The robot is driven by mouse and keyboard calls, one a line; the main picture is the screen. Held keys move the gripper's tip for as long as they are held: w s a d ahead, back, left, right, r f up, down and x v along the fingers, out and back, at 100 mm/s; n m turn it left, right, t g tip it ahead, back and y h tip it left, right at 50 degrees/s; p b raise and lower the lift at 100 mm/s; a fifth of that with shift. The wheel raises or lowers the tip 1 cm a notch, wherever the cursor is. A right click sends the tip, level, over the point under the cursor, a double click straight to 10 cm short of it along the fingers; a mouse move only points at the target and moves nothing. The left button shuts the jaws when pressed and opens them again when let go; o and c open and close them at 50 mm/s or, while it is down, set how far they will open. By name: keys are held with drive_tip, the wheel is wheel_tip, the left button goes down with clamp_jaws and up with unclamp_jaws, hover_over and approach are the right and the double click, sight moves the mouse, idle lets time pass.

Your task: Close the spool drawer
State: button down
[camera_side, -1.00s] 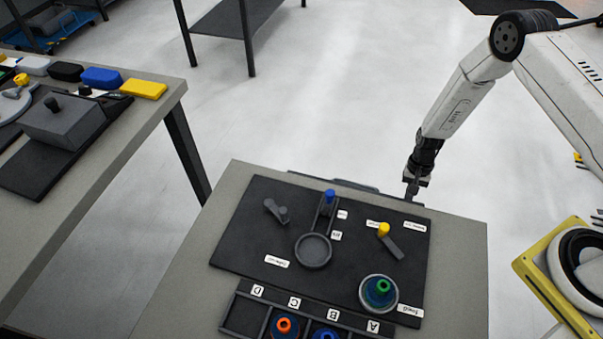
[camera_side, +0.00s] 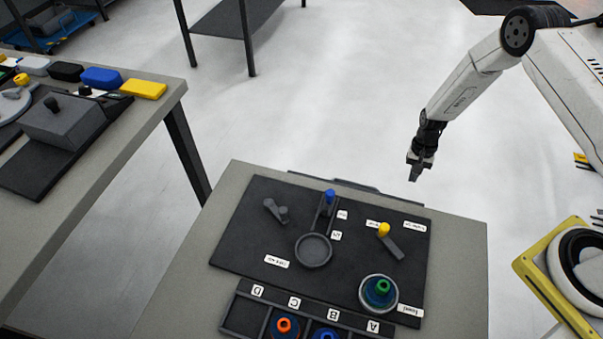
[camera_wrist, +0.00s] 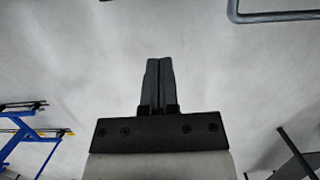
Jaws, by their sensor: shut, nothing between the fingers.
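A dark tray (camera_side: 238,325) with compartments labelled A to D lies at the near edge of the bench, cut off by the picture's bottom. An orange-topped spool (camera_side: 285,326) and a blue one (camera_side: 325,334) sit in it. A thin dark rail (camera_side: 335,183) juts past the bench's far edge; I cannot tell which part is the drawer or how far open it is. My gripper (camera_side: 414,172) is shut and empty, in the air beyond the far right edge, touching nothing. Its closed fingers show in the wrist view (camera_wrist: 158,65).
On the dark panel (camera_side: 245,225) stand a blue-topped post (camera_side: 330,196), a yellow-knobbed lever (camera_side: 390,242), a grey lever (camera_side: 276,211), a round holder (camera_side: 313,250) and a green-topped spool (camera_side: 381,288). A grey bar (camera_wrist: 275,17) crosses the wrist view's upper right. Floor around my gripper is clear.

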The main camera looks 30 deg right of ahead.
drive_tip(key=v, duration=0.7)
drive_tip(key=shift+r, duration=0.3)
drive_tip(key=c, duration=0.6)
unclamp_jaws()
drive_tip(key=shift+w, duration=0.1)
drive_tip(key=shift+c, duration=0.2)
drive_tip(key=w+a+f+n, duration=0.2)
drive_tip(key=a+n, duration=0.3)
drive_tip(key=n, duration=0.4)
drive_tip(key=w+a+f+n, duration=0.3)
drive_tip(key=w+a+n, duration=0.1)
drive_tip(key=n, duration=0.5)
drive_tip(key=shift+w+a, duration=0.3)
drive_tip(key=shift+a, duration=0.35)
drive_tip(key=shift+f, duration=0.2)
drive_tip(key=shift+x, duration=3.75)
drive_tip(key=shift+w+d, duration=0.15)
drive_tip(key=shift+d, duration=0.05)
clamp_jaws()
